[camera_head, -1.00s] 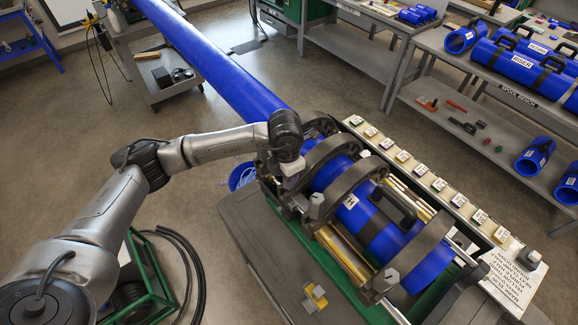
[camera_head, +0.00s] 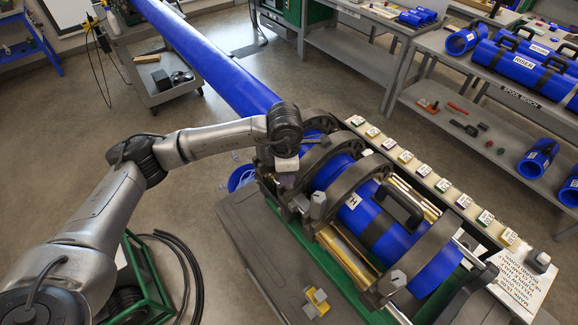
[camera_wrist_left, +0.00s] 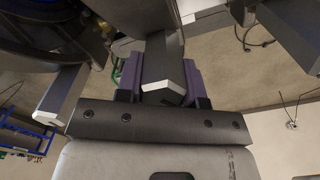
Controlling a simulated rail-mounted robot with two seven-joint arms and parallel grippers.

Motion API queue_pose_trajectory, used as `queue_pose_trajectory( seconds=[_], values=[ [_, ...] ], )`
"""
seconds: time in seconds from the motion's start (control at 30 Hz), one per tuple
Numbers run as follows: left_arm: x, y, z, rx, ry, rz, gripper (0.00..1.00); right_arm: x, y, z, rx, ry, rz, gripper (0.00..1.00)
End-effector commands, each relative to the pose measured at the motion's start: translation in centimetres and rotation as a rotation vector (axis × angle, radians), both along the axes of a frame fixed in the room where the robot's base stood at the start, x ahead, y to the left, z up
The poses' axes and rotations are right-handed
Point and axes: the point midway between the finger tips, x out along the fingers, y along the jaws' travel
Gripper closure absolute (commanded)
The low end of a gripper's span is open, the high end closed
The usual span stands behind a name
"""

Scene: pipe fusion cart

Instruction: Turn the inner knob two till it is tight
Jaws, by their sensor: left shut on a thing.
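My left gripper (camera_head: 286,183) reaches down at the near side of the clamp rings on the pipe cart. In the left wrist view its two purplish fingers (camera_wrist_left: 168,78) are shut on a grey block-shaped knob (camera_wrist_left: 163,80) that stands between them. I cannot tell from its look how tight the knob is. Another grey knob (camera_head: 318,205) stands free on the neighbouring clamp ring. A second bar-shaped knob (camera_wrist_left: 62,97) shows left of the fingers in the left wrist view. A blue pipe piece (camera_head: 380,228) with a black handle lies in the clamps. My right gripper is out of view.
A long blue pipe (camera_head: 205,55) runs from the clamps to the upper left. A row of labelled tiles (camera_head: 422,172) lines the cart's far side. A yellow and grey item (camera_head: 316,299) lies on the near grey panel. Shelves with blue pipes stand at right.

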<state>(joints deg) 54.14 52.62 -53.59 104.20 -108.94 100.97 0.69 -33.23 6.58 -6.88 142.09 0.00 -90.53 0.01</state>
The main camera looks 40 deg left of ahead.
Motion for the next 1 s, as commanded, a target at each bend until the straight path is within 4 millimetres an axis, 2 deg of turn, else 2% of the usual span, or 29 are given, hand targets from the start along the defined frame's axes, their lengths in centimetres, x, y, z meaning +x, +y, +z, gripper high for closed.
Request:
queue_pose_trajectory(
  seconds=[0.4, 0.73, 1.0],
  values=[
    [0.0, 0.0, -0.1, 0.0, 0.0, -0.063, 0.89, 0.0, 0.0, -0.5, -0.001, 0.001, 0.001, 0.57],
    [0.2, 0.2, -0.1, 0.0, 0.0, -0.298, 0.89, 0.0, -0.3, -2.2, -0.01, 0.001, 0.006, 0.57],
    [0.2, 0.2, 0.0, 0.0, 0.0, -0.313, 0.89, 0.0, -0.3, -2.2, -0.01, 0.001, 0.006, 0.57]
  ],
)
